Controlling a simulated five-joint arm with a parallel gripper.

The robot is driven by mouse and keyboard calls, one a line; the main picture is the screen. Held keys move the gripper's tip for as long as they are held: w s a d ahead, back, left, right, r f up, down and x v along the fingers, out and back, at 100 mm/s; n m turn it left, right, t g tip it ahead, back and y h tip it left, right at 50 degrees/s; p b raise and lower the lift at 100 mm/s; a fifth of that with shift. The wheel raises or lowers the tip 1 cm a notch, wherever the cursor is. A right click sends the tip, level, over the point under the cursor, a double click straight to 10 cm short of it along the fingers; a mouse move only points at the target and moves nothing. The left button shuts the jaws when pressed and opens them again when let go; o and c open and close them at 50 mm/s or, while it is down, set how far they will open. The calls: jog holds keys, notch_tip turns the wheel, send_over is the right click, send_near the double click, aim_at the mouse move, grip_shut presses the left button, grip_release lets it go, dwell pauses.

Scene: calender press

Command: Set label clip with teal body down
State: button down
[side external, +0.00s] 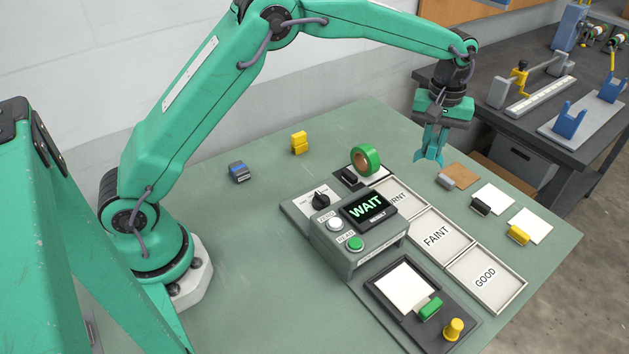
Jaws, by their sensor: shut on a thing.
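My gripper (430,158) hangs above the far right part of the green table, pointing down. It is shut on a small teal piece that looks like the label clip with teal body; the fingers are of a similar colour, so its outline is hard to make out. It appears to be held above the table, behind the tan card (464,172); the exact height cannot be told.
Cards with grey (446,182), black (480,207) and yellow (518,236) clips lie to the right. Trays marked FAINT (437,236) and GOOD (486,279), a tape roll (366,159) and the WAIT console (360,245) stand nearby.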

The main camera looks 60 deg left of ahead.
jog(key=shift+n, duration=0.9)
jog(key=w+a+f, duration=0.2)
jog(key=w+a, duration=0.1)
jog(key=a, duration=0.3)
jog(key=w+a+f, duration=0.3)
jog(key=a, duration=0.2)
jog(key=w+a+f, duration=0.2)
jog(key=w+a, duration=0.1)
jog(key=a, duration=0.3)
jog(key=shift+w+a+f, duration=0.1)
jog(key=shift+a+f, duration=0.1)
jog(key=shift+a, duration=0.1)
jog(key=shift+f, duration=2.05)
jog(key=shift+f, duration=0.1)
jog(key=c, duration=1.4)
grip_release()
